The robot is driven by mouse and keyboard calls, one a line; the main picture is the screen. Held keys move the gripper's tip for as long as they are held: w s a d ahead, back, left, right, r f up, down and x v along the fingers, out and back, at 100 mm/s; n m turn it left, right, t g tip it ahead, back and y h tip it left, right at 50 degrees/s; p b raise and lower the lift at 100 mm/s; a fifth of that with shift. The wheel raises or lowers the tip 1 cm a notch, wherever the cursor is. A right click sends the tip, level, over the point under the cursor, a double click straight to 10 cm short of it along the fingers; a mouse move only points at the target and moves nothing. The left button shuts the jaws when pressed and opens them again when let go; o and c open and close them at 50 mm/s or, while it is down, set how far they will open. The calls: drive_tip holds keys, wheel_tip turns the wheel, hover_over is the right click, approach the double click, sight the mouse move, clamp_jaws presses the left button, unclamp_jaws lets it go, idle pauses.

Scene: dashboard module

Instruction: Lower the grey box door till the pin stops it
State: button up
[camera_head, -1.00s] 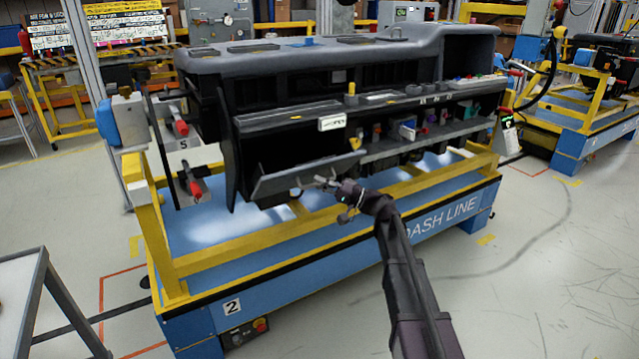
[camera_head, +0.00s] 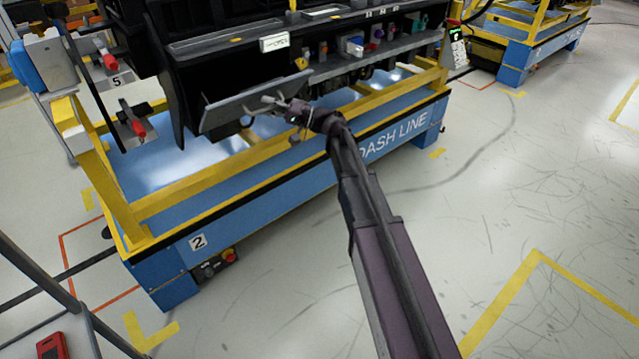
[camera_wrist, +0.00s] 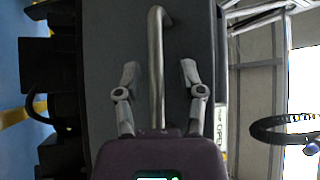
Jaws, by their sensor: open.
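The grey box door (camera_head: 240,108) hangs low on the front of the black dashboard module, tilted outward, with the dark box opening above and behind it. In the wrist view the door (camera_wrist: 105,60) fills the middle as a dark grey panel with a straight metal bar handle (camera_wrist: 156,65). My gripper (camera_head: 268,106) is at the door's outer face. In the wrist view my gripper (camera_wrist: 159,72) is open, one finger on each side of the handle, with gaps to both. A small yellow piece (camera_head: 301,63) sits near the door's upper right corner; I cannot tell whether it is the pin.
The module stands on a blue and yellow cart (camera_head: 290,170) marked "DASH LINE". Red-handled clamps (camera_head: 138,128) are at its left. A grey-framed stand with a red device (camera_head: 52,346) is at lower left.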

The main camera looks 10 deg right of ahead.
drive_tip(key=shift+w+a+r, duration=0.1)
drive_tip(key=shift+w+r, duration=0.05)
drive_tip(key=shift+r, duration=0.3)
drive_tip(key=b+v, duration=0.4)
drive_tip(key=v, duration=0.9)
drive_tip(key=s+a+f+g+h+p, duration=0.2)
drive_tip(key=s+f+h, duration=0.5)
drive_tip(key=s+f, duration=0.15)
drive_tip(key=s+d+f+m+g+h+p, duration=0.1)
drive_tip(key=s+d+f+h, duration=0.3)
drive_tip(key=s+f+h, duration=0.4)
drive_tip(key=shift+s+d+f+p, duration=0.35)
drive_tip(key=shift+f+p, duration=0.2)
drive_tip(key=shift+p, duration=0.2)
